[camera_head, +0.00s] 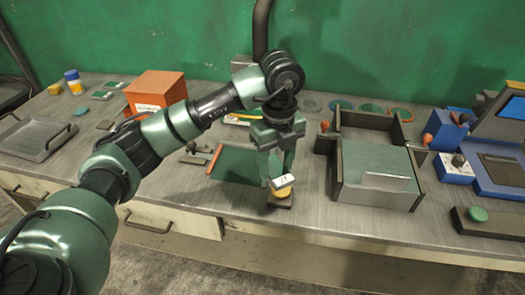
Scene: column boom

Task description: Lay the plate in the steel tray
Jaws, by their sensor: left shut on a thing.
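My left gripper (278,178) points down over the front middle of the bench, shut on a small pale plate (284,181) with dark marks on its face. A yellow round piece (284,192) shows just below the plate, above a dark block (280,202) at the bench's front. I cannot tell whether the plate touches the yellow piece. The steel tray (22,151), shallow and grey with raised edges, lies at the far left of the bench, well away from the gripper. My right gripper is not in view.
An orange box (157,89) stands behind my left arm, between the tray and the gripper. A green mat (232,166) lies left of the gripper. A dark-walled fixture (338,183) stands close on its right. Blue devices (499,175) fill the right end.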

